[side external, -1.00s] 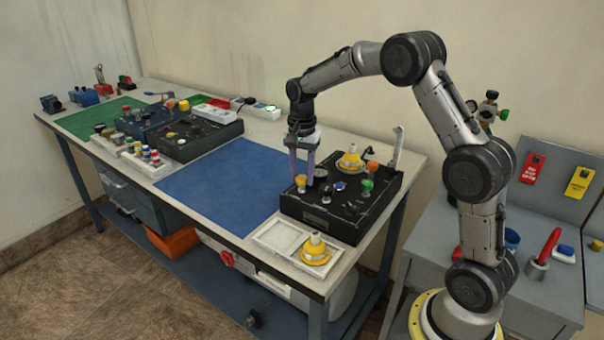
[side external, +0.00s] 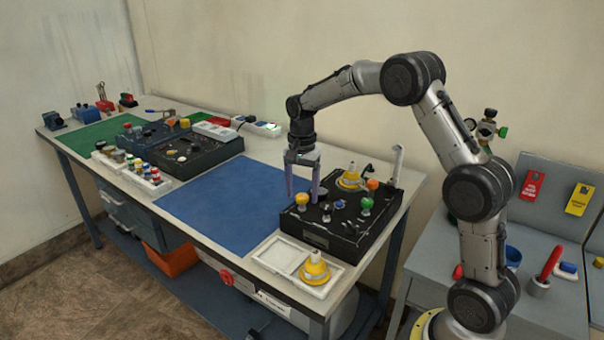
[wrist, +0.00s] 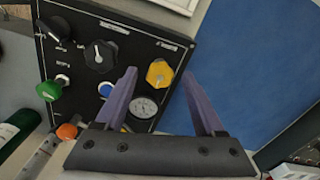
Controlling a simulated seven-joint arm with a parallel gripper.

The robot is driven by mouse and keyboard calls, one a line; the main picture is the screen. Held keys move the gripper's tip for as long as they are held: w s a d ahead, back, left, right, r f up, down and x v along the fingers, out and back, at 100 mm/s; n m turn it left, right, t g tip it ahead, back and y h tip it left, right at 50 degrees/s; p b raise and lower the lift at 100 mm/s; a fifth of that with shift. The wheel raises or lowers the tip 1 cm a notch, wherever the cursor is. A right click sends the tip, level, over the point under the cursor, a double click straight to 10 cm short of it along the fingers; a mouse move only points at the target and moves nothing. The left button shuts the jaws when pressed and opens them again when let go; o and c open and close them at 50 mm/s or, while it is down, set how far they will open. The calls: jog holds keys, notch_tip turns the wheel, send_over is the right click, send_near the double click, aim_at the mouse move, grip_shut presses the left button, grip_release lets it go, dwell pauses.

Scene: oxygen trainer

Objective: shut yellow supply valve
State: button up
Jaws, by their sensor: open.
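The yellow supply valve (side external: 302,200) is a lobed yellow knob near the left corner of the black panel (side external: 318,241). In the wrist view the yellow knob (wrist: 159,72) lies beside a round gauge (wrist: 143,107). My gripper (side external: 302,198) is open and points down over this corner. In the wrist view its two purple fingertips (wrist: 160,73) appear on either side of the yellow knob, with gaps to both. No contact with the knob shows, and the exact fingertip height is hard to tell.
Black knobs (wrist: 100,55), a green knob (wrist: 48,90) and an orange knob (wrist: 67,131) share the panel. A yellow mask (side external: 350,178) sits at its back. A white tray with another yellow mask (side external: 314,268) stands in front. The blue mat (side external: 215,205) is clear.

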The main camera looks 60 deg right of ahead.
aim_at(302, 196)
notch_tip(302, 196, up, 13)
jog(key=shift+r, duration=0.2)
dwell(0.5)
